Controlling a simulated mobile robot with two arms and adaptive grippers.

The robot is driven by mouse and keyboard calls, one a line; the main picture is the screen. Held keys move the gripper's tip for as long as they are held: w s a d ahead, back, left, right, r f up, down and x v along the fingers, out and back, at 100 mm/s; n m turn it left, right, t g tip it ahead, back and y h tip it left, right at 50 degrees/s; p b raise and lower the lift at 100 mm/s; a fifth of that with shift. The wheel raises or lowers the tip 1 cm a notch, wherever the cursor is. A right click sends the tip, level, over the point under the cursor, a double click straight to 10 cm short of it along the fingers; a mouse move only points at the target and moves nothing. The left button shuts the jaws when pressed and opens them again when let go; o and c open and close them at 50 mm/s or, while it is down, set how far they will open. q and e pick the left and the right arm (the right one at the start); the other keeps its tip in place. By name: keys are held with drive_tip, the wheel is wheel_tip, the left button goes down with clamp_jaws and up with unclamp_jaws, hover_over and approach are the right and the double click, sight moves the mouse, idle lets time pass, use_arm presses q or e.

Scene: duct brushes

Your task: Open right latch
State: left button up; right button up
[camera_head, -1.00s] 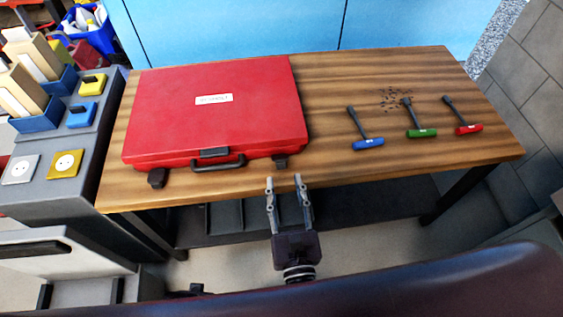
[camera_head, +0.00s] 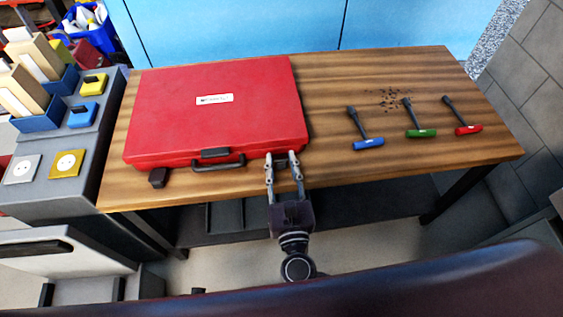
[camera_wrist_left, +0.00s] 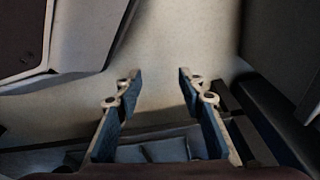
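A closed red case (camera_head: 215,115) lies on the wooden table, with a black handle (camera_head: 218,163) at its front edge. The left latch (camera_head: 157,178) hangs down at the front left and looks flipped open. My right gripper (camera_head: 281,155) is at the case's front right corner, where the right latch is; its fingers hide the latch. The fingers are apart, and I cannot tell whether they touch the latch. My left gripper (camera_wrist_left: 157,75) is open and empty above the floor in the left wrist view; it is out of the head view.
The wooden table (camera_head: 330,185) holds a blue-handled tool (camera_head: 368,143), a green-handled tool (camera_head: 421,132) and a red-handled tool (camera_head: 468,129) on the right, near small dark bits (camera_head: 388,100). A grey stand (camera_head: 45,190) with sockets and boxes is at the left. The table between case and tools is clear.

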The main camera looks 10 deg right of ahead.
use_arm(q)
drive_tip(key=shift+f, duration=0.1)
use_arm(e)
drive_tip(key=shift+c, duration=0.6)
drive_tip(key=shift+f+t+b, duration=0.2)
drive_tip(key=shift+t+b, duration=0.1)
drive_tip(key=shift+b, duration=0.9)
drive_tip(key=t+b, duration=0.1)
drive_tip(key=b, duration=0.3)
drive_tip(key=shift+s+f+b, duration=0.1)
drive_tip(key=shift+f+b, duration=0.25)
drive_tip(key=t+b, duration=0.1)
drive_tip(key=b, duration=0.3)
drive_tip(key=shift+s, duration=0.1)
use_arm(q)
drive_tip(key=w+d+r+t, duration=0.1)
drive_tip(key=w+r+t, duration=0.1)
drive_tip(key=w+r, duration=0.3)
drive_tip(key=w+d+r+t+h, duration=0.1)
drive_tip(key=w+r+t, duration=0.2)
drive_tip(key=r, duration=1)
drive_tip(key=w+d+r+t, duration=0.2)
drive_tip(key=w+r, duration=0.6)
drive_tip(key=r, duration=0.1)
drive_tip(key=shift+f, duration=0.1)
use_arm(e)
drive_tip(key=o, duration=0.8)
drive_tip(key=shift+o, duration=0.2)
